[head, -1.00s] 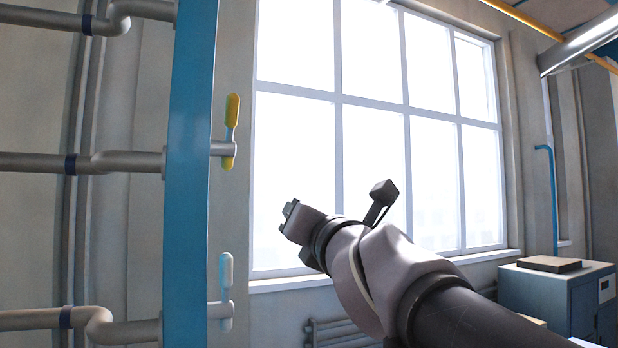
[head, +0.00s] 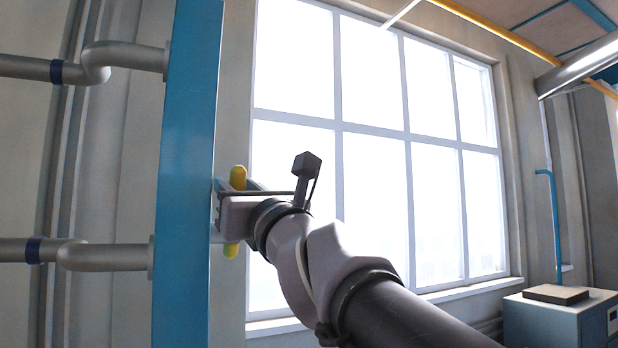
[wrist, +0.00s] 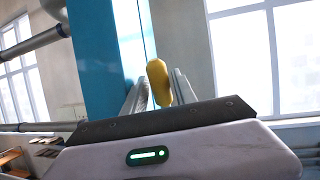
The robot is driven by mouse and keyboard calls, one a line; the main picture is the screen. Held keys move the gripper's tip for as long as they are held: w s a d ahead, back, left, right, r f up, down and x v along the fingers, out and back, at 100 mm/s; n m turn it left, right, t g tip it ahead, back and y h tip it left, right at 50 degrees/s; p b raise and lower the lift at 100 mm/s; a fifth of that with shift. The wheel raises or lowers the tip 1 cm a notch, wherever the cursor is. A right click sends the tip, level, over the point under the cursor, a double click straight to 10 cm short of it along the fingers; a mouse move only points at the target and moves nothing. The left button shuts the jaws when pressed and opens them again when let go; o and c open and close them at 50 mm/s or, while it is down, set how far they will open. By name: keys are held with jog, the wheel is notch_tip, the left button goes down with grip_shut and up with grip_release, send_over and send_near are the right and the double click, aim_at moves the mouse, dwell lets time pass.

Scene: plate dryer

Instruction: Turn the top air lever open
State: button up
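The yellow-ended lever (head: 238,177) is upright on the right side of the blue post (head: 188,180). Its upper and lower ends show above and below my gripper (head: 222,203); its middle is hidden behind it. In the wrist view the yellow lever end (wrist: 158,82) stands between the two grey fingers of my gripper (wrist: 160,84). The fingers are apart, with a visible gap on the left of the lever; contact on the right side cannot be told.
Grey pipes (head: 105,258) run into the post from the left. A large bright window (head: 375,150) fills the wall behind. A blue-grey cabinet (head: 555,325) stands at the lower right. The space between post and cabinet is free apart from my arm.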

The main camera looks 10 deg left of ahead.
jog(key=shift+w+a+r, duration=0.1)
jog(key=shift+w+a, duration=0.1)
jog(key=shift+w, duration=0.1)
jog(key=shift+s+d, duration=0.15)
jog(key=shift+s, duration=0.05)
grip_shut()
dwell(1.1)
